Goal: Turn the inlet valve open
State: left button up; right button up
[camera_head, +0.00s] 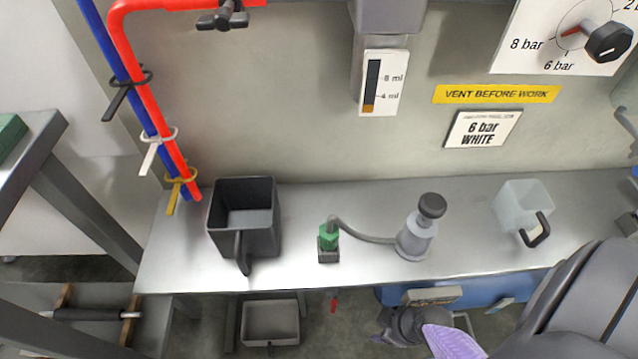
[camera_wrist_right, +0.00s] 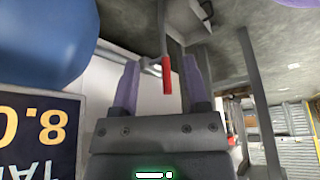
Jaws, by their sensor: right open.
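In the right wrist view, a thin grey lever with a red sleeve (camera_wrist_right: 167,75) hangs down, in line with the gap between my right gripper's fingers. It looks like a valve handle, but I cannot tell whether it is the inlet valve. My right gripper (camera_wrist_right: 162,84) is open, with purple fingers on either side of the red sleeve in the picture; I see no contact. In the head view my right gripper (camera_head: 452,342) shows as a purple finger at the bottom, below the bench front. A small red piece (camera_head: 334,302) shows under the bench. My left gripper is out of view.
A blue tank (camera_wrist_right: 45,35) is close at left in the wrist view, with a dark label plate (camera_wrist_right: 40,130). The steel bench (camera_head: 300,190) carries a black jug (camera_head: 262,200), a green-topped fitting (camera_head: 328,238), a grey bottle (camera_head: 418,235) and a clear jug (camera_head: 520,203). A red pipe (camera_head: 140,70) has a black-handled fitting (camera_head: 222,17).

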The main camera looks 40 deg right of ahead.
aim_at(332, 305)
jog(key=w+a+f+b, duration=0.1)
jog(key=w+b, duration=0.1)
jog(key=w, duration=0.1)
jog(key=w+a+f+b, duration=0.1)
jog(key=w+a+b, duration=0.1)
jog(key=w, duration=0.2)
jog(key=w+a+f+b, duration=0.1)
jog(key=w+a, duration=0.1)
jog(key=w, duration=0.1)
jog(key=shift+w+f+b, duration=0.15)
jog(key=shift+f+b, duration=0.2)
jog(key=shift+b, duration=0.05)
jog(key=shift+w+f+b, duration=0.3)
jog(key=shift+w, duration=0.05)
pick_arm(q)
notch_tip(332, 305, down, 6)
jog(key=w, duration=0.2)
jog(key=shift+d+r, duration=0.15)
jog(key=shift+r, duration=0.05)
pick_arm(e)
jog(key=shift+w+a+f, duration=0.1)
jog(key=shift+w, duration=0.05)
pick_arm(q)
jog(key=shift+w, duration=0.1)
pick_arm(e)
grip_shut()
